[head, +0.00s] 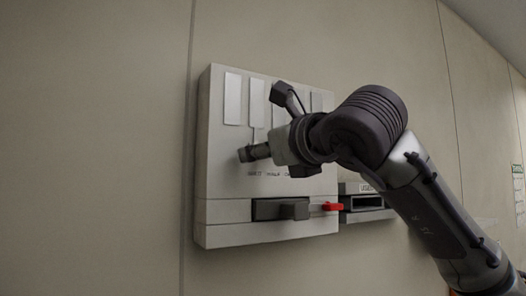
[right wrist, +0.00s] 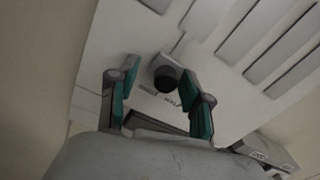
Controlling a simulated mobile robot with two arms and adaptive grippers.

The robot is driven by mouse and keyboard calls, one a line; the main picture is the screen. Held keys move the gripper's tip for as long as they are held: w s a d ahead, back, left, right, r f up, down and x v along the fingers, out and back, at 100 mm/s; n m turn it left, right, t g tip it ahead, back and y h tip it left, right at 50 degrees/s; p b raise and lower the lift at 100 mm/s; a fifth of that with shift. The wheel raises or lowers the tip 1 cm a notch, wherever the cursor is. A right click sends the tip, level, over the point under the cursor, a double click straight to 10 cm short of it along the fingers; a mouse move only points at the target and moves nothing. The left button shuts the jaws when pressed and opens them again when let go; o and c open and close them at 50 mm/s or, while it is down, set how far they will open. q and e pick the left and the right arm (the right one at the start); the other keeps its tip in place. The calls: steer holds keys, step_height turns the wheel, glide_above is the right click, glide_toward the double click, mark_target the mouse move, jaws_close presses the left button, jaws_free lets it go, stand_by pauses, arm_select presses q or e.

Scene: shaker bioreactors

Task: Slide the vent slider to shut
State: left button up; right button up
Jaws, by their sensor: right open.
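The white wall panel (head: 222,150) carries several upright pale strips, with small lettering under them. In the right wrist view a dark round knob (right wrist: 166,77) stands out from the panel just above the lettering; it seems to be the vent slider. My right gripper (right wrist: 157,82) is open, with one teal-padded finger on each side of the knob and gaps visible between pads and knob. In the head view my right gripper (head: 268,150) is at the panel's left middle; its own body hides much of the knob area. My left gripper is out of view.
Below the lettering a dark recess holds a grey block handle (head: 294,209), with a red tab (head: 332,206) to its right. A labelled box with a dark opening (head: 365,203) sits right of the panel. The wall left of the panel is bare.

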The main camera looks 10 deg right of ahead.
steer(key=v, duration=1.2)
